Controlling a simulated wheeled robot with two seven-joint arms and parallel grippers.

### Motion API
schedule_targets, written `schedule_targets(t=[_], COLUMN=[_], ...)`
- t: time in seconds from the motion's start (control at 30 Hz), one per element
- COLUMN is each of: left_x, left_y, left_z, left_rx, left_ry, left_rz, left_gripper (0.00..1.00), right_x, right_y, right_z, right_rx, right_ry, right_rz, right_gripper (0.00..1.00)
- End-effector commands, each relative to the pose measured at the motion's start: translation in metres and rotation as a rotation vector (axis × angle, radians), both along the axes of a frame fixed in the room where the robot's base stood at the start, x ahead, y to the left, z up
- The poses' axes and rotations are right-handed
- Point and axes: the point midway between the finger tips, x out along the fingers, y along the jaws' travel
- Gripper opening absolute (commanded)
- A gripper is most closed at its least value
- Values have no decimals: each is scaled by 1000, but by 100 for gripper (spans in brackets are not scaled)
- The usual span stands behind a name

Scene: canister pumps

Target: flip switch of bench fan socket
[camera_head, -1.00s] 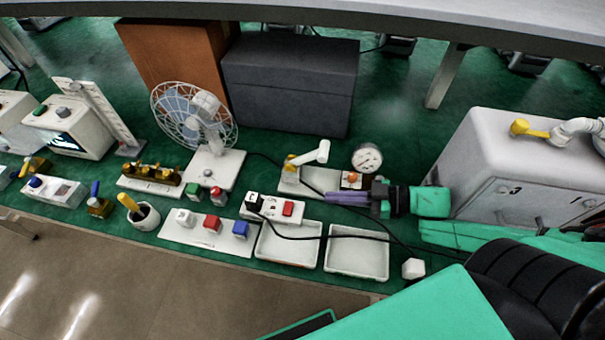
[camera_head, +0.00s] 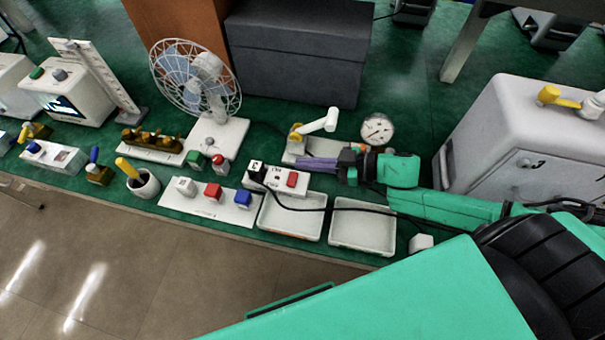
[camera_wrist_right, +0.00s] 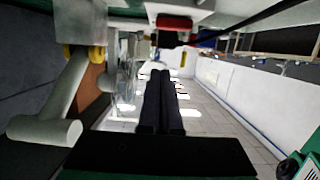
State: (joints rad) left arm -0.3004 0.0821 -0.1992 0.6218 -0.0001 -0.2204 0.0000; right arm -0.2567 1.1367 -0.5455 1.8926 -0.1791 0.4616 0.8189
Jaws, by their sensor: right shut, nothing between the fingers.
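The bench fan socket (camera_head: 273,183) is a white block with a red switch (camera_head: 291,179) at its right end and a black plug (camera_head: 256,171) at its left end. The switch also shows upside down at the top of the right wrist view (camera_wrist_right: 175,22). The white bench fan (camera_head: 205,85) stands behind it to the left. My right gripper (camera_head: 301,163) is shut and empty, its purple-grey fingers pointing left. Its tips appear just behind the red switch; I cannot tell if they touch the socket. My left gripper is not in view.
A white-handled valve (camera_head: 318,122) and a round gauge (camera_head: 377,129) stand close behind my right gripper. Two white trays (camera_head: 362,228) lie in front, with a black cable across them. A panel with coloured buttons (camera_head: 208,205) is to the left.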

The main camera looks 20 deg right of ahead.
Motion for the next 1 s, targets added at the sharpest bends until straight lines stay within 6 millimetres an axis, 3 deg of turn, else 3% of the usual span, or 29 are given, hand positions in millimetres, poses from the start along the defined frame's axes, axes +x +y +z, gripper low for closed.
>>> schedule_targets(t=[0.07, 0.2, 0.33, 1.0], left_x=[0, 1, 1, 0], left_y=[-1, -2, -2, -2], left_z=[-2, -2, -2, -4], left_rx=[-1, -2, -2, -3], left_ry=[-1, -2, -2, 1], left_rz=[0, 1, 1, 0], left_gripper=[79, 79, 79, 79], right_x=[10, 7, 7, 8], right_y=[14, 11, 10, 9], right_z=[-1, -29, -40, -50], right_rx=[3, 1, -1, 42], right_ry=[-7, 2, 1, 68], right_rz=[2, 0, 1, 2], right_gripper=[0, 0, 0, 0])
